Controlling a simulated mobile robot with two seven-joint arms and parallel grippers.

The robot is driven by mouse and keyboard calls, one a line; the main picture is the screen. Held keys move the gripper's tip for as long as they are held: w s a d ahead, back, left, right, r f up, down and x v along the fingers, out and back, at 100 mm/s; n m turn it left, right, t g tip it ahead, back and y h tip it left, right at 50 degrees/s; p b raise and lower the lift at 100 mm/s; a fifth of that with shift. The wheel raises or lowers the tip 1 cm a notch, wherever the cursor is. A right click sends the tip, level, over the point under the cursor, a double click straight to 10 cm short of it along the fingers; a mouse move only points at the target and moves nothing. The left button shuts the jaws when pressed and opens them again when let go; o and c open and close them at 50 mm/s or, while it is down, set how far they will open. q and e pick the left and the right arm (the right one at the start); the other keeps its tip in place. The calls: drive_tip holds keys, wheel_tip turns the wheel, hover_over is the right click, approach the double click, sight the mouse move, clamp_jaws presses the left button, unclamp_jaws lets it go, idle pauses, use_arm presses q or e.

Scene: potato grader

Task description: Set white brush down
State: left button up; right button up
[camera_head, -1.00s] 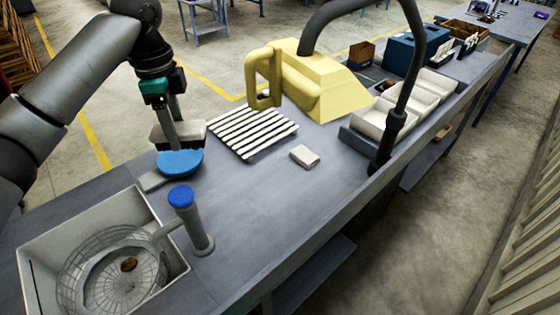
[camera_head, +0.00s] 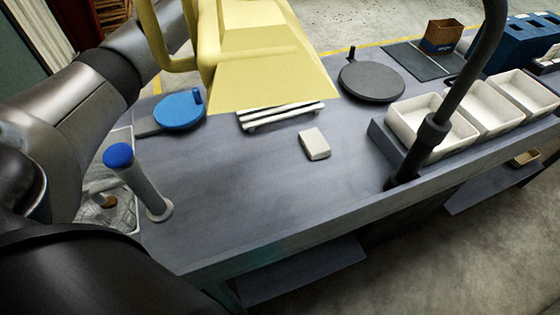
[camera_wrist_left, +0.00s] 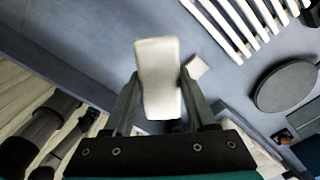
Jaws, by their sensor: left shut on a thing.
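In the left wrist view my left gripper (camera_wrist_left: 160,105) is shut on the white brush (camera_wrist_left: 159,75), a pale, rounded oblong block between the two fingers. It appears held above the grey bench (camera_wrist_left: 110,45); the exact gap cannot be told. In the head view the left arm comes in from the left, but its gripper and the brush are not visible. My right gripper is in neither view.
A small white block (camera_head: 314,144) lies on the bench, near a white slatted rack (camera_head: 281,115) partly covered by a yellow scoop-shaped body (camera_head: 265,75). A black disc (camera_head: 371,82), white bins (camera_head: 432,122), blue paddle (camera_head: 179,110) and blue-topped post (camera_head: 138,182) stand around. The bench's front middle is clear.

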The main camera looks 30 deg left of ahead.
use_arm(q)
drive_tip(key=shift+w+d+f, duration=0.2)
drive_tip(key=shift+f, duration=0.45)
drive_tip(key=shift+w+d+f+b, duration=0.1)
drive_tip(key=shift+w+f+b, duration=0.1)
drive_tip(key=shift+b, duration=0.2)
drive_tip(key=shift+s+f, duration=0.1)
drive_tip(key=shift+f, duration=0.15)
wheel_tip(320, 180, down, 20)
drive_tip(key=b, duration=0.2)
drive_tip(key=shift+r+b, duration=0.25)
drive_tip(key=shift+b, duration=0.15)
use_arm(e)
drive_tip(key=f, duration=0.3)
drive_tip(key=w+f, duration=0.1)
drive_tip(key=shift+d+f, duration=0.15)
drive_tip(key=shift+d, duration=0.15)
use_arm(q)
drive_tip(key=shift+f, duration=0.15)
drive_tip(key=o, duration=1.2)
